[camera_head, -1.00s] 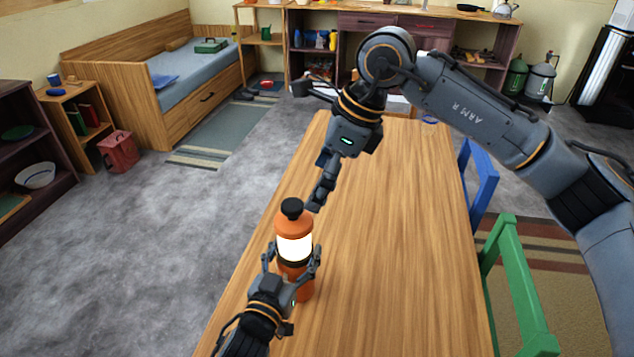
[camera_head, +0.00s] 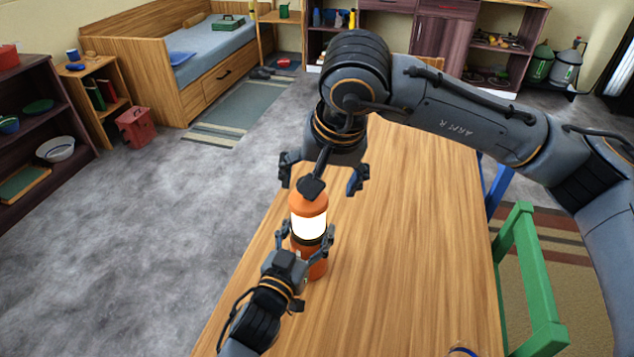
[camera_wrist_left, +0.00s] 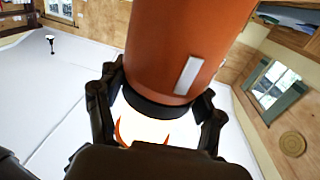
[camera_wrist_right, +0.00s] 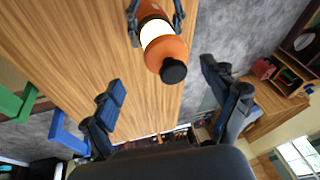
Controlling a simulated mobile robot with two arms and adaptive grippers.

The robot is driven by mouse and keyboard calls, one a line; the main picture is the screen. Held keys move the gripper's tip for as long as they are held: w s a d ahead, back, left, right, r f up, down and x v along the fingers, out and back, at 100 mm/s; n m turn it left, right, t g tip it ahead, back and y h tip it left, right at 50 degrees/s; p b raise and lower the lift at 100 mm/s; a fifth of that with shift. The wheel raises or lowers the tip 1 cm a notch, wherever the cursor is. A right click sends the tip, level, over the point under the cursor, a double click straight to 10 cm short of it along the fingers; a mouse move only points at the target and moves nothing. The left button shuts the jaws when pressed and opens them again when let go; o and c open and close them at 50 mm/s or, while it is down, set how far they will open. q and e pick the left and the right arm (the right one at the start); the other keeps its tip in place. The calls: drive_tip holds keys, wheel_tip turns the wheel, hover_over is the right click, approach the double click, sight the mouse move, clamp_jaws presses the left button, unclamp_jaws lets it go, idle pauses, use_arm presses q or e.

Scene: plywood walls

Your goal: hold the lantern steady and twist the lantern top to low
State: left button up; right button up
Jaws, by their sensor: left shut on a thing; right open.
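The lantern (camera_head: 308,228) stands upright on the wooden table, with an orange body and a glowing white band. Its orange top with a black knob (camera_wrist_right: 173,71) shows in the right wrist view. My left gripper (camera_head: 305,240) is shut on the lantern around its lower part, below the glowing band; its fingers also flank the lantern in the left wrist view (camera_wrist_left: 158,110). My right gripper (camera_head: 322,180) is open above the lantern, its fingers spread either side of the top. In the right wrist view its fingers (camera_wrist_right: 170,95) are apart and do not touch the knob.
The wooden table (camera_head: 400,230) is mostly clear to the right of the lantern. A green chair (camera_head: 530,270) and a blue chair (camera_head: 497,185) stand along its right side. A small object (camera_head: 462,351) shows at the bottom edge.

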sight(309, 213)
use_arm(q)
drive_tip(key=shift+f, duration=0.2)
use_arm(e)
drive_tip(key=w+f+n, duration=0.1)
drive_tip(key=f, duration=0.2)
drive_tip(key=w+a+f+n, duration=0.1)
drive_tip(key=f, duration=0.3)
drive_tip(key=w+a+f+n, duration=0.1)
drive_tip(key=f+n, duration=0.1)
drive_tip(key=f, duration=0.2)
drive_tip(key=shift+w+f+t, duration=0.15)
drive_tip(key=shift+w+t, duration=0.25)
drive_tip(key=c, duration=1.1)
drive_tip(key=shift+d, duration=0.1)
drive_tip(key=shift+c, duration=0.2)
drive_tip(key=shift+n, duration=0.8)
